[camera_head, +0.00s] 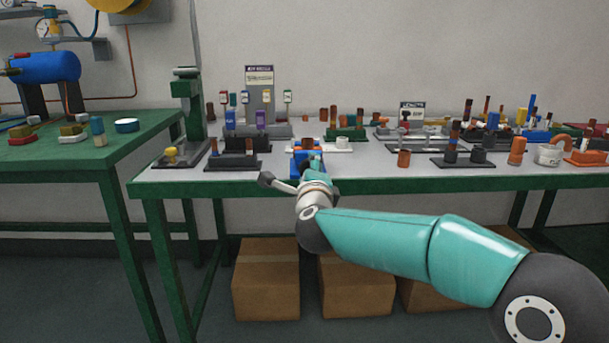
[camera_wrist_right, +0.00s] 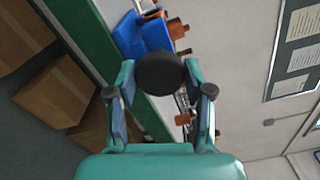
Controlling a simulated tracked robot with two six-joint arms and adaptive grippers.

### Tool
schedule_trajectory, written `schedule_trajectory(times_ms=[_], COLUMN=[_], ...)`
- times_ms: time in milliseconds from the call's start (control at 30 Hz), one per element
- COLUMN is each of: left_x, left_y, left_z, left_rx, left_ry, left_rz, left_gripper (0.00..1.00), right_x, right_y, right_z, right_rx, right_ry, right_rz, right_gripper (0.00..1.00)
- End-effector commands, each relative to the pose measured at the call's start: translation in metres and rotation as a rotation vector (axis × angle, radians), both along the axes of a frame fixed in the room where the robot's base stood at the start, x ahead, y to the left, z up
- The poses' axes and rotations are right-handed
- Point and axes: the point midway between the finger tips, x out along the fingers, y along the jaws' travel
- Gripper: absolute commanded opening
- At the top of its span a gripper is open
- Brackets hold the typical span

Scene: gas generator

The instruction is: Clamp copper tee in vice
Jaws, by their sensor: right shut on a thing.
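The blue vice (camera_head: 296,158) stands at the front edge of the grey workbench. It also shows in the right wrist view (camera_wrist_right: 148,38), beyond my fingers. A copper piece (camera_head: 307,143), which looks like the tee, is at the top of the vice; a copper piece also shows beside the vice in the wrist view (camera_wrist_right: 178,28). Whether the jaws touch it is too small to tell. My right gripper (camera_wrist_right: 158,80) is in front of the vice, its fingers shut on a round black knob (camera_wrist_right: 160,73), apparently the vice's handle. My left gripper is not in view.
The grey workbench (camera_head: 230,183) carries several racks and blocks with copper and coloured parts behind and right of the vice. A loose copper fitting (camera_head: 403,159) stands to the right. A green press (camera_head: 187,105) stands at the left end. Cardboard boxes (camera_head: 266,280) sit under the bench.

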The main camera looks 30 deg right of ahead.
Motion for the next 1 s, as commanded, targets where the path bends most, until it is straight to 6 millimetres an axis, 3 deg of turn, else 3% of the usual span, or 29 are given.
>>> schedule_trajectory(times_ms=[33, 600, 1000], left_x=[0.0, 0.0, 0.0], left_y=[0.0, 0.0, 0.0], left_z=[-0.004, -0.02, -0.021], left_rx=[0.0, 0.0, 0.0], left_ry=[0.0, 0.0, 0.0], left_rz=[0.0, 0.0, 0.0], left_gripper=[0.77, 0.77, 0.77], right_x=[0.001, 0.001, 0.001], right_y=[0.002, 0.002, 0.002], right_z=[-0.009, -0.009, -0.008], right_rx=[0.019, 0.139, 0.158], right_ry=[0.005, -0.068, -0.077], right_rz=[0.005, 0.004, 0.004], right_gripper=[0.17, 0.16, 0.16])
